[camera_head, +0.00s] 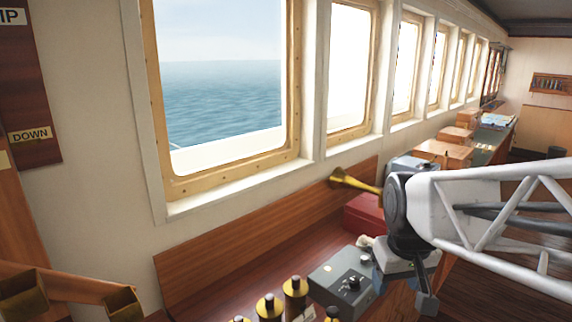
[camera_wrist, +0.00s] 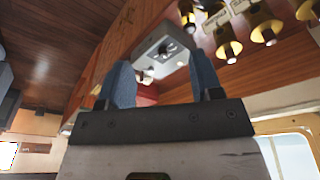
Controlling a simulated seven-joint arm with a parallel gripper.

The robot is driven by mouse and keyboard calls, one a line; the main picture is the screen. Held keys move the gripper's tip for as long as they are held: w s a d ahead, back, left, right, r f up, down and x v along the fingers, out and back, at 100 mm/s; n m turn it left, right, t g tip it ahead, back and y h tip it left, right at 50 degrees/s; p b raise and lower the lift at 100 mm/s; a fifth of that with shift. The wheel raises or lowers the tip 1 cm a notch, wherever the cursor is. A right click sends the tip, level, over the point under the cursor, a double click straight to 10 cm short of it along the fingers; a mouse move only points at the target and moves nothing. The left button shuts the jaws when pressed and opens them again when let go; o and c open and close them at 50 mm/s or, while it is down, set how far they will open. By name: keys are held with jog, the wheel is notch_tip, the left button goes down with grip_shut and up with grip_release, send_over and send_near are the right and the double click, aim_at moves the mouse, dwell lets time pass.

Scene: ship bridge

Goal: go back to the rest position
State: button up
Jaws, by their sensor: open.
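My gripper (camera_wrist: 162,72) shows in the wrist view with its two blue fingers spread apart and nothing held between them. In the head view the end of my white arm is over the console at the right, and the gripper is partly hidden below the dark wrist joint. A grey control box (camera_head: 343,281) with dark knobs sits on the wooden console near it. In the wrist view this grey box (camera_wrist: 163,47) appears beyond and between the fingertips. I cannot tell the exact gap between the fingers and the box.
Several brass-coloured fittings (camera_head: 295,291) stand on the console left of the grey box. A red box (camera_head: 365,213) and a brass horn-shaped piece (camera_head: 352,182) are behind my wrist. More boxes (camera_head: 444,152) line the console further back. Windows run along the wall.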

jog(key=s+a+f+m, duration=0.1)
jog(key=s+f, duration=0.1)
jog(key=s, duration=0.8)
jog(key=shift+a+f+m, duration=0.15)
jog(key=shift+f+m, duration=0.05)
jog(key=shift+m, duration=0.1)
